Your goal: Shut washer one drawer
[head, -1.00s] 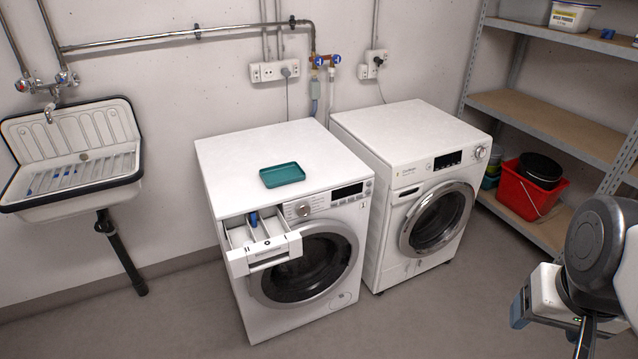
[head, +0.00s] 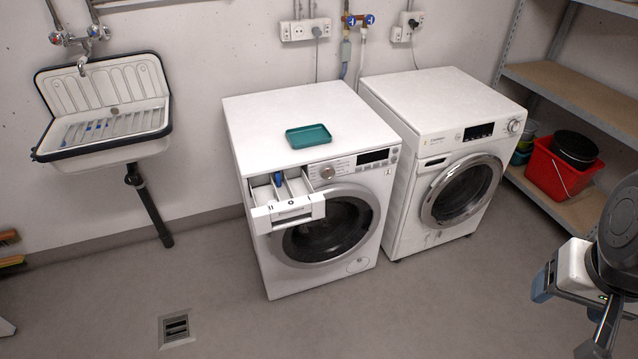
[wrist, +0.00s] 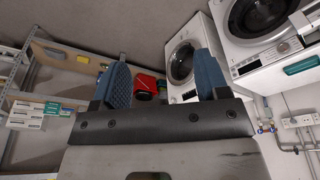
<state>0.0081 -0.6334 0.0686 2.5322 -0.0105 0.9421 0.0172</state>
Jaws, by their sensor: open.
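Washer one (head: 345,265) is the left machine, with a "1" on its front. Its detergent drawer (head: 290,213) is pulled out at the upper left of the front, above and left of the round door. A blue insert (head: 278,179) shows inside the drawer. Washer one (wrist: 250,66) is also at the upper right of the wrist view, seen upside down. My gripper (wrist: 163,80) is open, with two blue fingers apart and nothing between them. In the head view my arm end is at the lower right edge, well away from the drawer.
A teal tray (head: 309,136) lies on top of washer one. A second washer (head: 437,110) stands to its right. A shelf with a red bucket (head: 560,172) is at the right, a sink (head: 105,110) at the left. The floor in front is clear, with a drain (head: 177,328).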

